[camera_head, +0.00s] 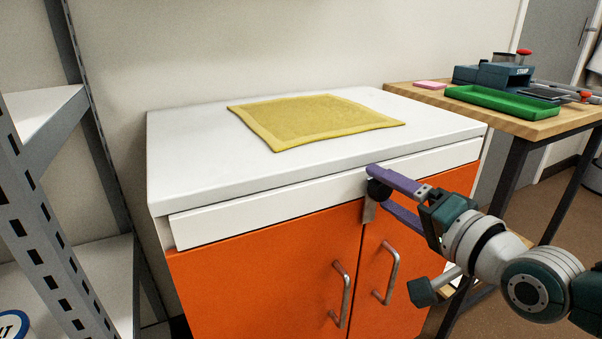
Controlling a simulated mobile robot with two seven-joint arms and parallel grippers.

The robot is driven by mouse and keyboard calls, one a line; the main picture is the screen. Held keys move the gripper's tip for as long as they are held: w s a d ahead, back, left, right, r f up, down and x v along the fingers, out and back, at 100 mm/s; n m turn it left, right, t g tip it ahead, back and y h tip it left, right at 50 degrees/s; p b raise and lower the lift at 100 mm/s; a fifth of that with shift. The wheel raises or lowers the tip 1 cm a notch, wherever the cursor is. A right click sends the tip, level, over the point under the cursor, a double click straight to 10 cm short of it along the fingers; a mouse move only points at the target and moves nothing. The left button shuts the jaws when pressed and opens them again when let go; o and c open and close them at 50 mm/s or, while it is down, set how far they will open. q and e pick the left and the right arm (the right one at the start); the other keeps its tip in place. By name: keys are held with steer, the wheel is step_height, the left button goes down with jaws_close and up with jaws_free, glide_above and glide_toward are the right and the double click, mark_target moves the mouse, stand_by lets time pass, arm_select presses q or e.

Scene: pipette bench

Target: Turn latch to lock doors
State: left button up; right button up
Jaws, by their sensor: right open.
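A white-topped cabinet has two orange doors, a left door (270,275) and a right door (405,235), both looking closed. The latch sits at the top of the seam between them, with a dark round knob (377,191) and a grey metal plate (369,211) below it. My right gripper (372,187) comes in from the right. Its two purple fingers are open, one above and one below the knob, and partly cover it. Whether they touch it I cannot tell. My left gripper is not in view.
Metal handles (341,294) and (387,273) stick out from the doors below the latch. A yellow cloth (315,120) lies on the cabinet top (195,150). A wooden table (420,97) with a green tray (500,102) stands right. A metal shelf rack (50,215) stands left.

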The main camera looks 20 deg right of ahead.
steer(key=shift+s+r, duration=0.1)
steer(key=shift+s, duration=0.25)
steer(key=s+p, duration=0.3)
steer(key=s, duration=0.6)
steer(key=shift+d+r, duration=0.4)
